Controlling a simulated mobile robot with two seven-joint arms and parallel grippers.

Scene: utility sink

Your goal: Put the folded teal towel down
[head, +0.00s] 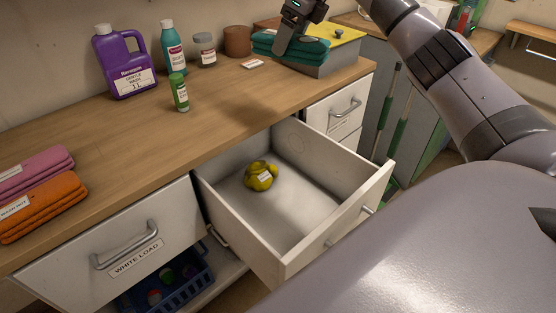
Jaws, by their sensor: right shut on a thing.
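The folded teal towel (312,49) is at the back right of the wooden counter, at the top of a grey box (318,70) with a yellow top. I cannot tell whether it rests on the box or is held just above it. My right gripper (284,44) reaches down from above and is shut on the towel, with a dark finger lying over its near side. The finger on the far side is hidden. My left gripper is not in view.
A purple jug (122,64), a teal bottle (173,48), a green bottle (180,93), a jar (205,50) and a brown pot (237,41) stand at the back. Pink (36,171) and orange towels (42,207) lie left. An open drawer (292,203) holds a yellow item (260,177).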

